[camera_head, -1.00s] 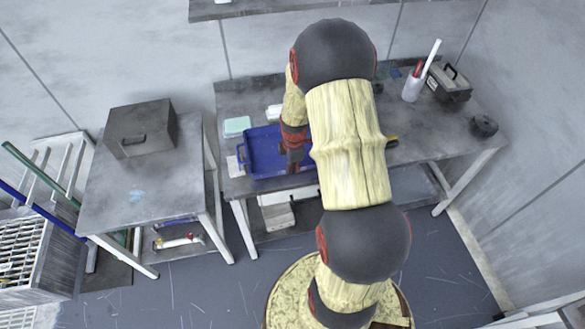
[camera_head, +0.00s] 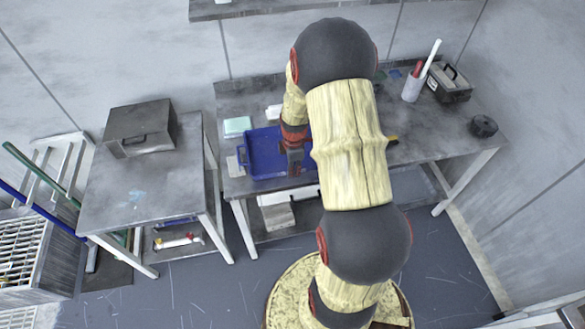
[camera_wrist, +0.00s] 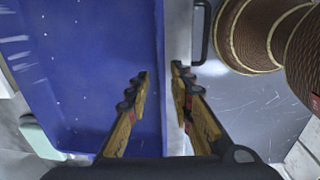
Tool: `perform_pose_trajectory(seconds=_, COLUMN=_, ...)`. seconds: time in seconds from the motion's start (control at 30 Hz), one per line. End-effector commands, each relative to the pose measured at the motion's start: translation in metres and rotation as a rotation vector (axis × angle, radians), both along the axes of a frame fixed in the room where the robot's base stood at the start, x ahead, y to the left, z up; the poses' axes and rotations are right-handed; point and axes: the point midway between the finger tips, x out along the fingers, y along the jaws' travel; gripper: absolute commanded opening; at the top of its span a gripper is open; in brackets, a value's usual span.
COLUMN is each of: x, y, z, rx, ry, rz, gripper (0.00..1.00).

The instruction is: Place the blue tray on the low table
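The blue tray (camera_head: 262,172) lies on the left part of the long workbench (camera_head: 235,105), partly hidden behind my arm. In the wrist view the tray (camera_wrist: 80,60) fills the left side. My gripper (camera_head: 294,171) is down at the tray's near right side. In the wrist view my gripper (camera_wrist: 162,80) has its fingers apart, one over the tray's inside and one beyond its edge, with the tray's side between them. I cannot tell whether they touch it. A smaller grey table (camera_head: 120,205), apparently the low table, stands left of the bench.
A dark box (camera_head: 142,128) takes up the back of the smaller table; its front is clear. A pale green block (camera_head: 237,126) lies beside the tray. A white cup with tools (camera_head: 412,88), a toolbox (camera_head: 449,83) and a dark round object (camera_head: 483,126) stand on the bench's right.

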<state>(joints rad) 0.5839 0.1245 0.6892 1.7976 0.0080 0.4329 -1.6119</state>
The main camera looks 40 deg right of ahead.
Motion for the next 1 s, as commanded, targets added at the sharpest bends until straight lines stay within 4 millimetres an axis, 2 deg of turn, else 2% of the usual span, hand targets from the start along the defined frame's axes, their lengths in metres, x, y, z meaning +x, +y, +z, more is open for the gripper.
perform_pose_trajectory(seconds=0.4, x=-0.006, y=0.004, z=0.086, rx=-0.002, ry=-0.003, rz=0.0, gripper=0.23)
perform_pose_trajectory(seconds=0.73, x=-0.007, y=0.009, z=0.122, rx=-0.003, ry=-0.009, rz=-0.01, gripper=0.23)
perform_pose_trajectory(seconds=0.87, x=-0.001, y=0.034, z=0.16, rx=-0.009, ry=-0.048, rz=-0.086, gripper=0.23)
perform_pose_trajectory(seconds=0.97, x=0.0, y=0.073, z=0.211, rx=-0.005, ry=-0.11, rz=-0.205, gripper=0.23)
perform_pose_trajectory(seconds=1.0, x=-0.003, y=0.092, z=0.233, rx=0.002, ry=-0.139, rz=-0.261, gripper=0.23)
